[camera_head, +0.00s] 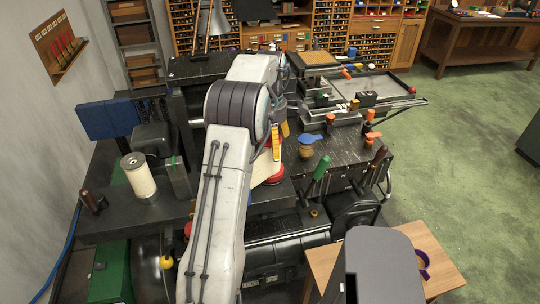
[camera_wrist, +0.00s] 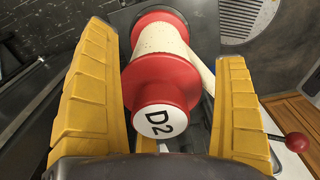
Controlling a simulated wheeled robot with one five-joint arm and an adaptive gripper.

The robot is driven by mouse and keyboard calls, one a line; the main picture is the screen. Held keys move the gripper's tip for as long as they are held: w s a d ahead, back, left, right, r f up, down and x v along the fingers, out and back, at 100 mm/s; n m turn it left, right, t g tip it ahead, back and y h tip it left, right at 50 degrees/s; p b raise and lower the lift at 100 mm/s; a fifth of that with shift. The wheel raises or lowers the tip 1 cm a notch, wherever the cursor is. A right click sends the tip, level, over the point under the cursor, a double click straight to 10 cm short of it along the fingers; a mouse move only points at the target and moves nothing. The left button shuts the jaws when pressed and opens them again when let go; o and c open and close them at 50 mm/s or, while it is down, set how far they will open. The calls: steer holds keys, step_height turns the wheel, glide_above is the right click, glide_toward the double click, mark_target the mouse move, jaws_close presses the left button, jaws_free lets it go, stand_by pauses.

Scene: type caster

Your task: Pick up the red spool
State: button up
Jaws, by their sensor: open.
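The red spool (camera_wrist: 163,82) has red flanges, a cream wound middle and a white end cap marked D2. In the wrist view it lies between the two yellow fingers of my gripper (camera_wrist: 165,105), its capped end toward the camera. The fingers are open, with a gap visible on the right side; on the left the finger is very close to the spool, and I cannot tell if it touches.
A cream spool (camera_head: 138,178) stands on the dark shelf at left. Green-handled (camera_head: 321,168) and dark-handled levers rise at right of the machine. A small wooden table (camera_head: 440,262) with a purple mug (camera_head: 423,265) is at lower right. Green floor is clear at right.

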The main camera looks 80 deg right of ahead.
steer(key=shift+f, duration=0.35)
steer(key=shift+c, duration=0.3)
steer(key=c, duration=1.3)
steer(key=shift+o, duration=0.2)
steer(key=shift+r, duration=0.1)
